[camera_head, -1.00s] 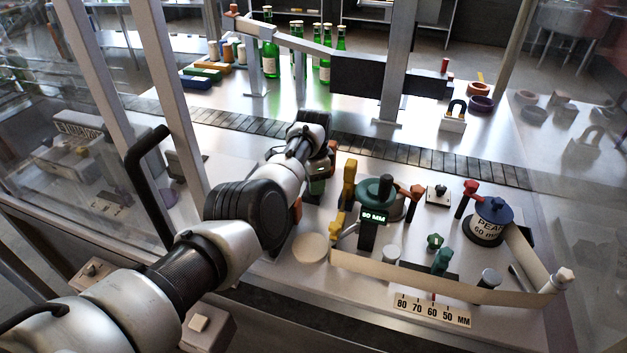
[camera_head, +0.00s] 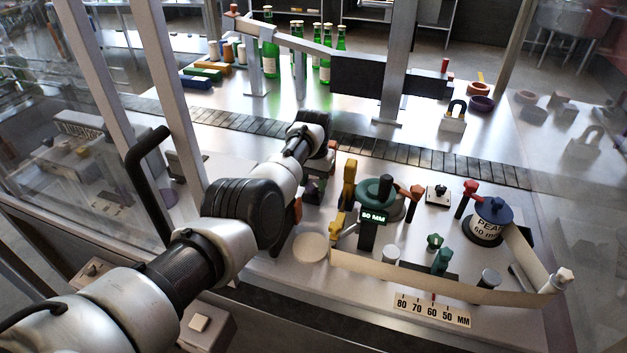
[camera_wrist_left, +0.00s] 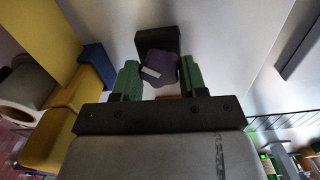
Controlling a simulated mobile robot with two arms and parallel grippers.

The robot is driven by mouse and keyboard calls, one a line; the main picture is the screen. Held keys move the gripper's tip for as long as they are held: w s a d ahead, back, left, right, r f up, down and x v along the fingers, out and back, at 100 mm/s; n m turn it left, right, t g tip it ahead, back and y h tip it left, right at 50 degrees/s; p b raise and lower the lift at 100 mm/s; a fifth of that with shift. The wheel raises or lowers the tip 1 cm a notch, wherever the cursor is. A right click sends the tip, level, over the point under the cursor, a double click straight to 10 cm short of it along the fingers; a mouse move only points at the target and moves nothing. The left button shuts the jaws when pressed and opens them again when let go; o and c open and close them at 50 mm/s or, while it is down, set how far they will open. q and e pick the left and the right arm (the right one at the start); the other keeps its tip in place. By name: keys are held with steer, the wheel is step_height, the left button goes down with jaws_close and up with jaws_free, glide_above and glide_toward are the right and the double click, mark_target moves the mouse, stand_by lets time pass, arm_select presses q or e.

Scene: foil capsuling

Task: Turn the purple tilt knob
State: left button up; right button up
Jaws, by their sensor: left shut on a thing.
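The purple tilt knob (camera_wrist_left: 160,62) shows in the left wrist view, with a pale mark on its face, in front of a black block (camera_wrist_left: 157,40). My left gripper (camera_wrist_left: 159,76) is shut on it, with one green finger on each side. In the head view the left arm reaches in from the left to the machine table, and a small dark purple part of the knob (camera_head: 314,189) shows below the gripper's end. The fingertips are mostly hidden there. My right gripper is not in view.
A yellow upright (camera_head: 348,185) and a green-topped spool with a 50 MM display (camera_head: 374,218) stand just right of the gripper. A pale tape (camera_head: 430,285) runs along the front right. The conveyor (camera_head: 420,158) lies behind. A clear guard and posts stand left.

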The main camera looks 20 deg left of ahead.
mark_target(313, 183)
arm_select(q)
steer(key=n, duration=0.5)
steer(key=shift+n, duration=0.3)
stand_by(0.4)
steer(key=o, duration=0.9)
steer(key=shift+r, duration=0.1)
step_height(313, 183, up, 11)
steer(key=shift+f+b, duration=0.15)
steer(key=shift+b, duration=0.25)
steer(key=shift+f, duration=0.1)
